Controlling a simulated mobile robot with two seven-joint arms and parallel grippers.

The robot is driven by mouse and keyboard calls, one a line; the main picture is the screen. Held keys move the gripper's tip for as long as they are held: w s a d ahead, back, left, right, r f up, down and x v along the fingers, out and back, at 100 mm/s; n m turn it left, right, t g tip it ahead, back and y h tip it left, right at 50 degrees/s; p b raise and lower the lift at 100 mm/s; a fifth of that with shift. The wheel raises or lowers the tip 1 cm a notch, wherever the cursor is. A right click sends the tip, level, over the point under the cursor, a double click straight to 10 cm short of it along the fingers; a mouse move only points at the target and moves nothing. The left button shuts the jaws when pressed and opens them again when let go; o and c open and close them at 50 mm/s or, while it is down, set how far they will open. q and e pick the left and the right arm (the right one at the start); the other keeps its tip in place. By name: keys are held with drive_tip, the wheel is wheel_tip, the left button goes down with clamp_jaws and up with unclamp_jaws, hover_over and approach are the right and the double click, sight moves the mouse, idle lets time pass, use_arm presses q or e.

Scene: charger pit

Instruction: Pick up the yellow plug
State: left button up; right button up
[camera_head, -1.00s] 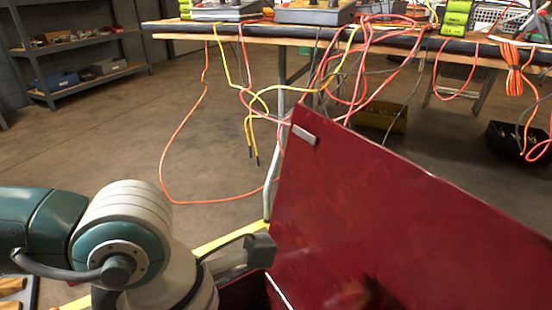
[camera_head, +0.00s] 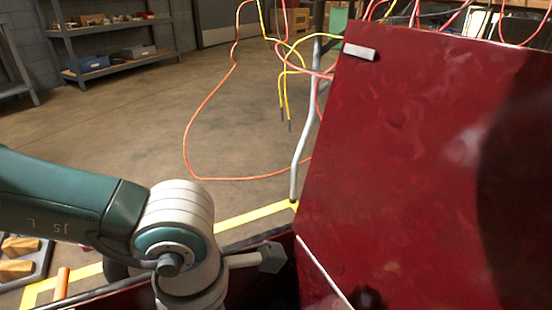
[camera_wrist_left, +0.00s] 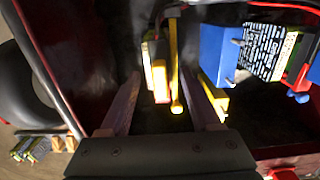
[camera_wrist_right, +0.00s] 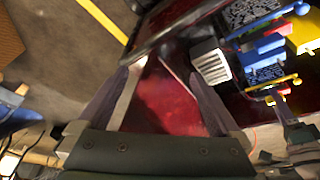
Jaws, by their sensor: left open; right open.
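In the left wrist view my left gripper (camera_wrist_left: 162,74) is open inside a dark, red-walled bay. A yellow block (camera_wrist_left: 160,80) and a narrow upright yellow piece (camera_wrist_left: 175,70) show between and beyond its fingers. I cannot tell which of these is the yellow plug, or whether a finger touches them. My right gripper (camera_wrist_right: 159,74) is open and empty over a red surface. A larger yellow block (camera_wrist_right: 305,32) with blue parts beside it lies at the upper right of the right wrist view. In the head view both gripper tips are hidden.
A raised red panel (camera_head: 410,150) fills the right of the head view, and my left arm reaches in beside it. A blue block (camera_wrist_left: 215,52) stands right of the left gripper. Loose orange cable (camera_head: 190,130) hangs behind.

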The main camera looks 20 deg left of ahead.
use_arm(q)
drive_tip(key=shift+f, duration=0.85)
drive_tip(key=shift+r, duration=0.1)
drive_tip(key=shift+c, duration=0.3)
clamp_jaws()
